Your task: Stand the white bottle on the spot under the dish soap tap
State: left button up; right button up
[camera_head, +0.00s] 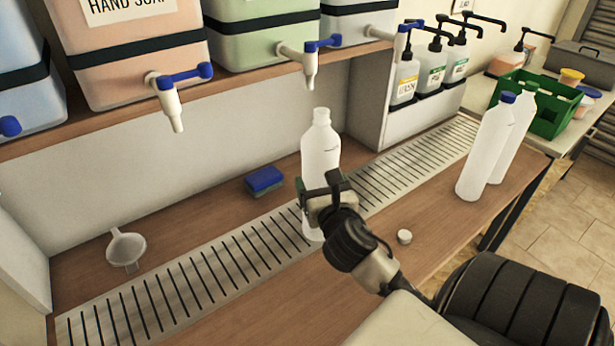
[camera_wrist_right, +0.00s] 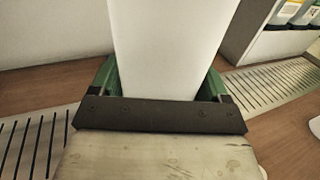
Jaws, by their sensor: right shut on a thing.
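The uncapped white bottle (camera_head: 320,148) is upright in my right gripper (camera_head: 328,192), whose fingers close around its sides. In the right wrist view the bottle (camera_wrist_right: 170,50) fills the space between the green fingers (camera_wrist_right: 160,85). Its base shows at the slotted drip grate (camera_head: 225,270); I cannot tell whether it touches. A tap with a blue handle (camera_head: 310,60) on the green drum (camera_head: 262,45) appears just above the bottle's mouth in the picture. That drum's label is out of view, so I cannot read whether it is dish soap. My left gripper is not in view.
The pink hand soap drum (camera_head: 135,50) has its own tap (camera_head: 175,95). A blue sponge (camera_head: 264,181) and a funnel (camera_head: 126,248) lie behind the grate. A small white cap (camera_head: 404,237) lies in front. Two capped bottles (camera_head: 487,148) stand right, near a green crate (camera_head: 545,105).

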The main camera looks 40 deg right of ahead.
jog(key=w+d+f+b, duration=0.1)
jog(key=w+d+f, duration=0.2)
jog(key=w, duration=0.3)
jog(key=shift+w+f, duration=0.2)
jog(key=shift+f, duration=0.1)
jog(key=o, duration=0.9)
jog(key=shift+f, duration=0.1)
jog(key=shift+o, duration=0.2)
jog(key=v, duration=1.2)
